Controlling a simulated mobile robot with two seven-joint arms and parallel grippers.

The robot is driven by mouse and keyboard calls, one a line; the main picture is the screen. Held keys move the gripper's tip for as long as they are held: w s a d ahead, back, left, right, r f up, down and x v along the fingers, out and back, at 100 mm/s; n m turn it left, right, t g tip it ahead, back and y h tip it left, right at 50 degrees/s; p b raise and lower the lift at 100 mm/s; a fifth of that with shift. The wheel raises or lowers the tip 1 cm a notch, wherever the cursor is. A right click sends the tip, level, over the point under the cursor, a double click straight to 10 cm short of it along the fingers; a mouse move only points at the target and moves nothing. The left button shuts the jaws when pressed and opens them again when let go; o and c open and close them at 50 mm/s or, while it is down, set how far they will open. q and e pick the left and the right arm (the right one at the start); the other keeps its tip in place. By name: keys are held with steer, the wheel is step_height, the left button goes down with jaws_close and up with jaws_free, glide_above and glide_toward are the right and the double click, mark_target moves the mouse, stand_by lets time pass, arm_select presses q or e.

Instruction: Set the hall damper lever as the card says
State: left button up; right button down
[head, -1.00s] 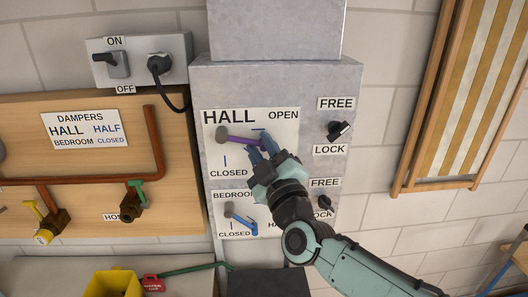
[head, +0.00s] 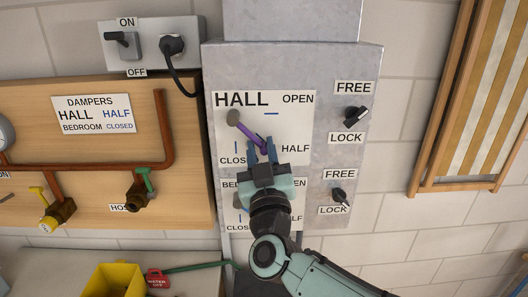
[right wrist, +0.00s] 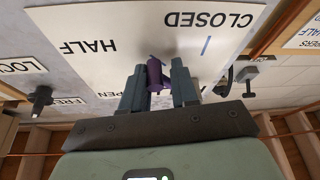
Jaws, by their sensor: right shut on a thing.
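The hall damper lever (head: 248,130) is purple with a grey round hub, on the white HALL plate (head: 224,130). It slants down and right from the hub, between the OPEN and CLOSED marks, on the side of the HALF label (head: 295,148). My right gripper (head: 262,152) is shut on its outer end and hides any mark there. In the right wrist view the purple lever (right wrist: 156,75) sits between the fingers of the gripper (right wrist: 155,92). The card (head: 92,115) reads DAMPERS, HALL HALF, BEDROOM CLOSED. My left gripper is out of view.
Right of the plate are an upper FREE/LOCK knob (head: 355,117) and a lower one (head: 339,196). The bedroom plate (head: 228,214) below is largely covered by my right gripper. A switch box (head: 150,40), red pipes (head: 90,170) and a yellow container (head: 113,281) are to the left.

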steer(key=shift+s+d+r, duration=0.1)
steer(key=shift+d+r, duration=0.1)
steer(key=shift+r, duration=0.3)
steer(key=c, duration=1.2)
jaws_free()
steer(key=o, duration=0.4)
steer(key=shift+f, duration=0.1)
steer(key=shift+c, duration=0.2)
steer(key=shift+f, duration=0.1)
steer(key=shift+a, duration=0.1)
steer(key=b+v, duration=0.2)
steer(key=v, duration=1.1)
steer(key=shift+s+b, duration=0.15)
steer(key=shift+b, duration=0.25)
steer(key=shift+c, duration=0.4)
